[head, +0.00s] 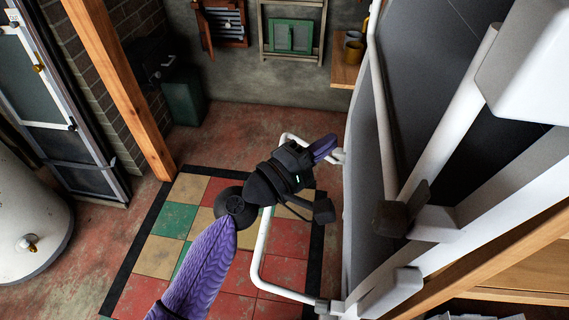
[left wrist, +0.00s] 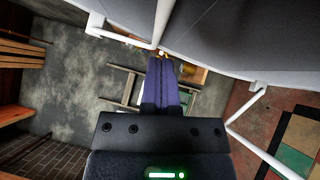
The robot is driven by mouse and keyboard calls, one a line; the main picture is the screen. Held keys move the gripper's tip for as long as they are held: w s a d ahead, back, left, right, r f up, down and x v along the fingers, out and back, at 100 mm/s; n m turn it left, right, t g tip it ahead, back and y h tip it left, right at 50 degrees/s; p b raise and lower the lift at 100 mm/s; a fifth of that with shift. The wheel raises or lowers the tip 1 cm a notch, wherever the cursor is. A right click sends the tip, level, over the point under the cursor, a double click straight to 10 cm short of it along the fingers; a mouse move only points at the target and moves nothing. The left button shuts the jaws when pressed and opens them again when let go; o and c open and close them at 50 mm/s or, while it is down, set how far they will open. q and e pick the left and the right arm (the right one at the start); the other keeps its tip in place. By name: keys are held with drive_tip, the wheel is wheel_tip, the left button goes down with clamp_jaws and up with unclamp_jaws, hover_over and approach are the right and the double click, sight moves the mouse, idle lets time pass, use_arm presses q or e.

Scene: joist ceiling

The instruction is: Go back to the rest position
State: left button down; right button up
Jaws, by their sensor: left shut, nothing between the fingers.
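My left gripper (head: 326,147) is in the middle of the head view, at the end of my purple arm that comes up from the bottom. Its purple fingers are together and hold nothing. In the left wrist view the shut fingers (left wrist: 162,82) point up the picture, with nothing between them. The gripper overlaps a white tube loop (head: 262,245) in the head view; I cannot tell whether they touch. My right gripper is in neither view.
A large dark grey panel (head: 425,90) on a white tubular frame stands close at the right. A wooden post (head: 120,85), a green bin (head: 184,98) and a white tank (head: 28,215) are at the left. The checkered floor (head: 150,258) left of my arm is clear.

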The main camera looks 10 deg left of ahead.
use_arm(q)
drive_tip(key=v, duration=0.7)
drive_tip(key=s+a+f+m+g+y, duration=0.1)
drive_tip(key=s+f+m+g+y, duration=0.55)
drive_tip(key=s+f+m, duration=0.45)
drive_tip(key=s+a+f+m+g+y, duration=0.1)
drive_tip(key=s+a+f+g+y, duration=0.45)
drive_tip(key=s+a+y, duration=0.45)
drive_tip(key=s+a+f+h, duration=0.1)
drive_tip(key=s+f, duration=0.1)
drive_tip(key=f, duration=0.8)
drive_tip(key=s+a+f+h, duration=0.1)
drive_tip(key=s+f, duration=0.1)
drive_tip(key=f, duration=0.9)
drive_tip(key=s+a+f+g, duration=0.1)
drive_tip(key=s+a+f, duration=0.1)
drive_tip(key=s, duration=0.4)
drive_tip(key=s+a+f+m, duration=0.1)
drive_tip(key=s+a+f, duration=0.1)
drive_tip(key=s+f, duration=0.3)
drive_tip(key=shift+s+g+b, duration=0.4)
drive_tip(key=shift+s, duration=0.45)
drive_tip(key=shift+s+a+r, duration=0.1)
